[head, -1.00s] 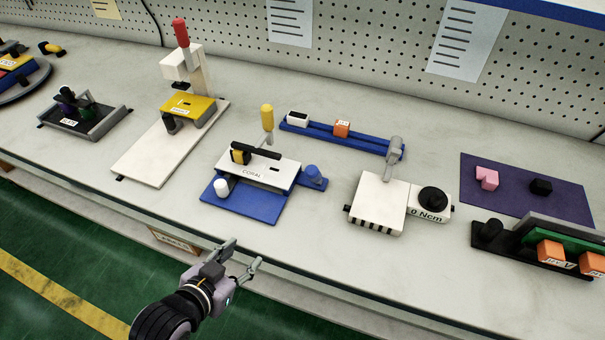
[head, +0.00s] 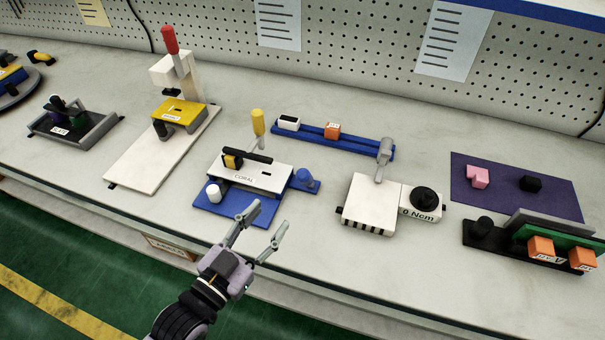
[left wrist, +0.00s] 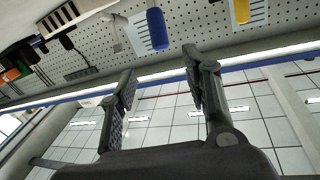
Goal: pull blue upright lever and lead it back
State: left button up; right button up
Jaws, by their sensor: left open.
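The blue upright lever (head: 305,176) stands at the right end of the fixture labelled CORAL (head: 258,176). From above in the head view, mostly its rounded blue grip shows. My left gripper (head: 268,217) is open and empty, in front of the fixture and short of the lever. In the left wrist view, which appears upside down, the blue lever's grip (left wrist: 157,28) shows beyond the open fingertips (left wrist: 159,65), roughly between them and apart from both. My right gripper is not in view.
A yellow-handled lever (head: 258,122) rises behind the fixture, and a white knob (head: 213,190) sits at its left. A white box with a dial (head: 369,205) stands to the right, with bare bench between. A blue rail (head: 350,144) lies behind.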

aim_at(300, 181)
pick_arm(q)
jog(key=p+x, duration=0.1)
jog(key=x, duration=1.2)
jog(key=shift+w+d, duration=0.15)
jog(key=shift+w, duration=0.05)
grip_shut()
